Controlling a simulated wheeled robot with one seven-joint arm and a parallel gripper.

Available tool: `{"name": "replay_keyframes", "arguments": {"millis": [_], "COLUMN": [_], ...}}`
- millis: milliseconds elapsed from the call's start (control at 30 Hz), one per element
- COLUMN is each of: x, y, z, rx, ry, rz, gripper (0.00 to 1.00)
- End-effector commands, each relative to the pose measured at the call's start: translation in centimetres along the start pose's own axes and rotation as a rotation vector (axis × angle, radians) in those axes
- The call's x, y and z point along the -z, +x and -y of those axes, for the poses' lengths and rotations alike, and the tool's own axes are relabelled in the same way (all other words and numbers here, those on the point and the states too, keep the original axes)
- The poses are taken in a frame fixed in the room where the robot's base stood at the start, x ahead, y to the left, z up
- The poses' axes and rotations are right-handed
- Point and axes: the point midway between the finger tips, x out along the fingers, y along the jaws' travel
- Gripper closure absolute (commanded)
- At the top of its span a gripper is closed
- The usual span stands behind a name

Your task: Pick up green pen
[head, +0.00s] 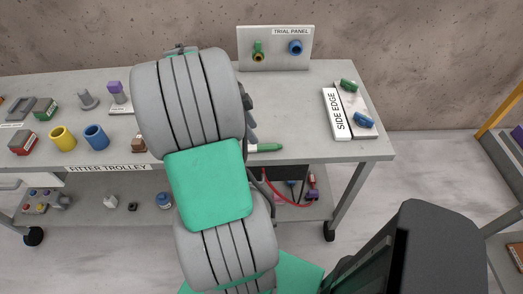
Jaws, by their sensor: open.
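The green pen (268,148) lies near the front edge of the trolley's grey top in the head view, just right of my arm. Its green part and a pale section show; its left end is hidden behind my arm. A small dark part of my gripper (250,122) shows at the arm's right edge, just above the pen in the picture. The rest of my gripper is hidden by my arm. It is open, and I cannot see its fingertips or whether it touches the pen.
The trial panel (275,62) stands at the back with green and blue fittings. Yellow (63,138) and blue (96,137) cups stand left. Bare top lies between pen and side edge board.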

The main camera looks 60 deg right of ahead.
Motion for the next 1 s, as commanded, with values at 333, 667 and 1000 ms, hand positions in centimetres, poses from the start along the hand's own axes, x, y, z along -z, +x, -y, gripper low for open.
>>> {"name": "replay_keyframes", "arguments": {"millis": [333,667,1000], "x": [0.2,0.1,0.1], "y": [5.3,6.6,6.8], "z": [-0.9,-0.8,-0.8], "rx": [-0.001,0.005,0.005], "ry": [-0.007,-0.009,-0.009], "rz": [0.002,0.003,0.003], "gripper": [0.53,0.53,0.56]}}
